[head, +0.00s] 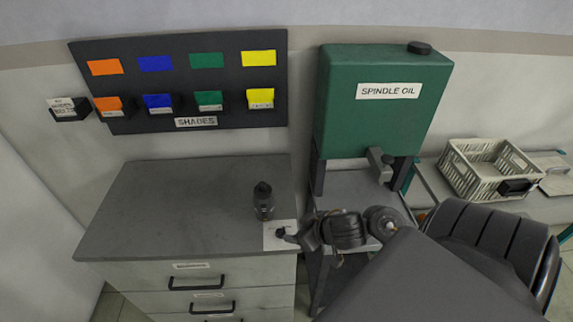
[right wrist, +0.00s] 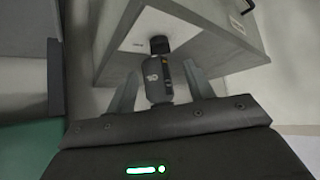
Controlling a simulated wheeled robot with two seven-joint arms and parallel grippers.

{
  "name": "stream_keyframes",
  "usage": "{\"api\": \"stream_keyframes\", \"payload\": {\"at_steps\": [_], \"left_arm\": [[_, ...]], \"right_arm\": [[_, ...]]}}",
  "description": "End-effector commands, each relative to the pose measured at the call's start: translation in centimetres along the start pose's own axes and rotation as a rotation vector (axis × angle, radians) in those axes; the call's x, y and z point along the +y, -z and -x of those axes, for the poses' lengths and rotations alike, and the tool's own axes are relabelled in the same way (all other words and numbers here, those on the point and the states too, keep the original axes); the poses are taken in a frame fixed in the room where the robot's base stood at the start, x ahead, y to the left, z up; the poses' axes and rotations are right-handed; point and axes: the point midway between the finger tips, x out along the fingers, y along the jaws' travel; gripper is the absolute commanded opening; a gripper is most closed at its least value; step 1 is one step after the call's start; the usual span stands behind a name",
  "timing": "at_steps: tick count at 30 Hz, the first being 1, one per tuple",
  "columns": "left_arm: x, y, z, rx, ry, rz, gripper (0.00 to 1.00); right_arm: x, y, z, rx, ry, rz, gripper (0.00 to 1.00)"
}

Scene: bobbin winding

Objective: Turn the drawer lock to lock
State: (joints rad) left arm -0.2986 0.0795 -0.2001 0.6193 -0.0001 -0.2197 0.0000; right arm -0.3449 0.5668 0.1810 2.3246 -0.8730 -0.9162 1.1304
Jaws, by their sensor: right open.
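A white plate (head: 272,242) lies at the front right corner of the grey drawer cabinet's top (head: 170,200). A small dark knob (head: 280,231), seemingly the drawer lock, sits on it. My right gripper (head: 292,236) reaches in from the right, close beside the knob. In the right wrist view its two fingers (right wrist: 160,72) are apart. A dark body with a white mark and a round black end (right wrist: 160,44) shows between them, in front of the white plate (right wrist: 132,38). I cannot tell whether the fingers touch it. My left gripper is not visible.
A dark bottle-like object (head: 263,203) stands close behind the plate. The green spindle oil tank (head: 380,110) stands on a stand to the right. A pale crate (head: 485,168) is farther right. The left cabinet top is clear. Drawer handles (head: 197,281) stick out in front.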

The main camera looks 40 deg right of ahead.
Motion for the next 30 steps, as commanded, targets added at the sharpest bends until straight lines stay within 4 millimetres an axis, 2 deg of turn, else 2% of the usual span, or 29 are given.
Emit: {"api": "stream_keyframes", "payload": {"at_steps": [1,3,9,15,23,30], "left_arm": [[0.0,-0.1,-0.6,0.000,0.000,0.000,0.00],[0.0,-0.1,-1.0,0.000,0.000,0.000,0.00],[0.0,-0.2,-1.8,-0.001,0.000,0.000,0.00],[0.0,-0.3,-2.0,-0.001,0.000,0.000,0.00],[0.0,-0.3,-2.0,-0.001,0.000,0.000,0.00],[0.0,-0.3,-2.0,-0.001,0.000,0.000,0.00]], "right_arm": [[-0.1,-0.1,-1.3,0.002,0.001,-0.005,0.53],[-0.1,-0.2,-2.6,0.002,0.001,-0.005,0.53],[-0.1,-0.1,-5.4,0.001,0.001,-0.003,0.53],[-0.1,0.0,-6.5,0.000,0.002,0.000,0.53],[-0.1,0.0,-6.6,0.000,0.001,0.001,0.53],[-0.1,0.0,-6.6,0.000,0.001,0.001,0.23]]}}
